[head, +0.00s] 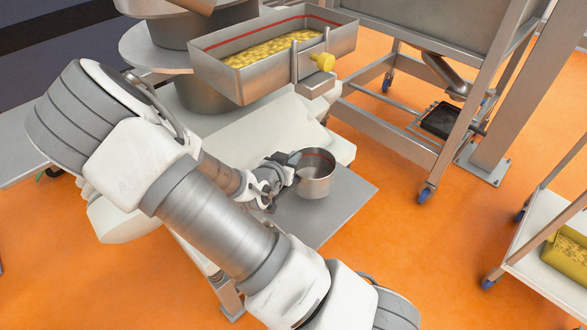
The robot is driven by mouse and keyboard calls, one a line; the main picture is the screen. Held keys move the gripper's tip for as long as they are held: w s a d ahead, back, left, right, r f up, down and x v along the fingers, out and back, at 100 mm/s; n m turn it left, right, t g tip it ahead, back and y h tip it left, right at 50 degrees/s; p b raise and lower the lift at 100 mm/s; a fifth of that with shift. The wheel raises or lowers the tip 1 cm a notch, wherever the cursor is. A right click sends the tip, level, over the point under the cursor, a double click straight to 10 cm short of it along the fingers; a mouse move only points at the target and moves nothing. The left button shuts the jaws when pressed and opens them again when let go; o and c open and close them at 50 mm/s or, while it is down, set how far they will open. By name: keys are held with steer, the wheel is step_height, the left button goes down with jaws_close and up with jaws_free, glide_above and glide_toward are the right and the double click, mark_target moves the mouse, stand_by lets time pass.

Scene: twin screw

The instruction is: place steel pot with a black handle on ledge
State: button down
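The steel pot (316,181) is a small open cylinder with a red line inside its rim. It appears upright and empty, over the flat grey metal ledge (345,205); I cannot tell whether it rests on it or is held just above. My gripper (284,172) is at the pot's left side, where the handle would be. The handle is hidden or too small to make out among the dark gripper parts. The fingers are too small and covered to show whether they are shut on it.
A wheeled steel frame (400,125) stands at the right rear. A white cart (545,225) is at far right. Orange floor (420,250) lies open between.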

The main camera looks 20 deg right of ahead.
step_height(320, 180, down, 4)
steer(key=shift+r+b, duration=0.2)
steer(key=shift+b, duration=0.6)
steer(key=shift+r, duration=0.1)
steer(key=c, duration=1.5)
jaws_free()
steer(key=shift+f, duration=0.2)
steer(key=o, duration=0.5)
steer(key=shift+r, duration=0.1)
steer(key=shift+r, duration=0.1)
